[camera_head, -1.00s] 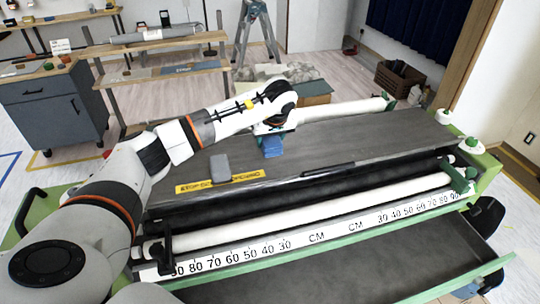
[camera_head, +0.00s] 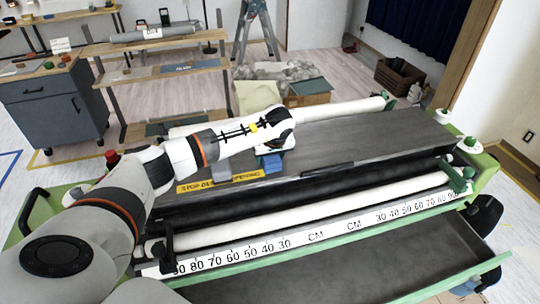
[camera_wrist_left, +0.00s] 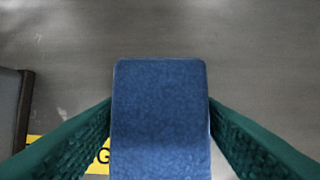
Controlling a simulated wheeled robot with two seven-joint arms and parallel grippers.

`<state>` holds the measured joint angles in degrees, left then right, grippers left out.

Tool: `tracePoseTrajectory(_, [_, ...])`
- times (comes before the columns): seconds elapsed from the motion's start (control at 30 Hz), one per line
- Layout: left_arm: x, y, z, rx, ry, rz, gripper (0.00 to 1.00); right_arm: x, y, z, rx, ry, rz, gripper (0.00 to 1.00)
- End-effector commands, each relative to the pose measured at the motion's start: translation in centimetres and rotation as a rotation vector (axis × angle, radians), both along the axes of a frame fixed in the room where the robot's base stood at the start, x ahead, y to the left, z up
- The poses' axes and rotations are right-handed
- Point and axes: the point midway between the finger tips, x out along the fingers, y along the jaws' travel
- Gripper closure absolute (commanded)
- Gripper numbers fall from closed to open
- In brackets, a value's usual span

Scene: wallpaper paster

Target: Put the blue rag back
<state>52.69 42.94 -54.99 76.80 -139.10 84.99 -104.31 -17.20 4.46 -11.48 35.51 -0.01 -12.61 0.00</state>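The blue rag (camera_head: 270,163) is a small folded block over the grey top of the green-framed machine (camera_head: 370,140), near the yellow warning strip. My left gripper (camera_head: 272,154) points down at it from above. In the left wrist view the rag (camera_wrist_left: 160,120) fills the space between the two green fingers, which touch its sides, so the gripper is shut on it. I cannot tell whether the rag rests on the top or hangs just above it. My right gripper is not in view.
A grey block (camera_head: 221,170) sits left of the rag by the yellow strip (camera_head: 195,186), partly behind my arm. White rollers (camera_head: 320,225) and an open front tray (camera_head: 400,260) lie nearer me. The grey top right of the rag is largely clear.

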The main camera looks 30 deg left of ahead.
Motion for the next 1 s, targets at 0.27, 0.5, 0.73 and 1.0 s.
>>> tracePoseTrajectory(0.27, [0.0, 0.0, 0.1, 0.0, 0.0, 0.0, 0.28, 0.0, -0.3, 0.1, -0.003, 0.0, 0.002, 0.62])
tracePoseTrajectory(0.5, [-0.1, -0.1, 0.3, -0.002, 0.001, 0.0, 0.28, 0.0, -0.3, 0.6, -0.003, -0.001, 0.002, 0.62])
tracePoseTrajectory(0.73, [-1.7, -1.2, 3.9, 0.002, -0.006, -0.002, 0.28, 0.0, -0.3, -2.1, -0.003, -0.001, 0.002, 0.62])
tracePoseTrajectory(1.0, [-3.3, -2.8, 9.1, 0.0, -0.004, -0.001, 0.28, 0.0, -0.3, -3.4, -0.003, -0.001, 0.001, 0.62])
